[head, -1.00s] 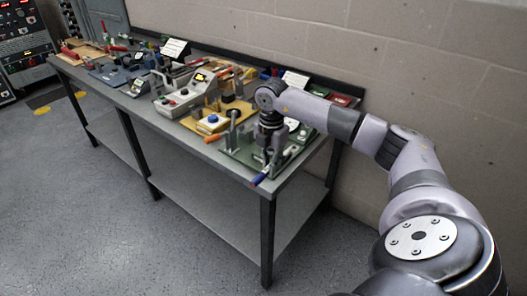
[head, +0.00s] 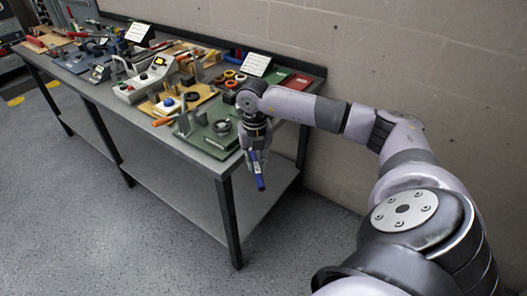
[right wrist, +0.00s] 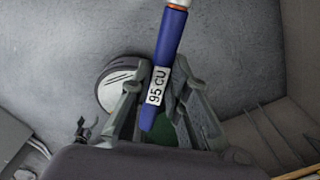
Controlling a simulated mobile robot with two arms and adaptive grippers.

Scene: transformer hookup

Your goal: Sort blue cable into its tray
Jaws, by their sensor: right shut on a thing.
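The blue cable (head: 260,173) hangs from my right gripper (head: 257,153), past the table's right end in the head view. It points downward there, with a small red part at its lower end. In the right wrist view, the blue cable (right wrist: 170,45) lies between the two fingers of my right gripper (right wrist: 158,92), which are shut on it. A white label on it reads "95 CU". A red tray (head: 298,81) and a green tray (head: 276,76) lie at the table's back right corner. My left gripper is not in view.
The long grey table (head: 110,98) is crowded with tools. A green board (head: 214,138) with a black ring lies at its near right end. A white sign (head: 256,65) stands behind several rings. A grey and white control box (head: 145,82) stands mid-table. Floor in front is clear.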

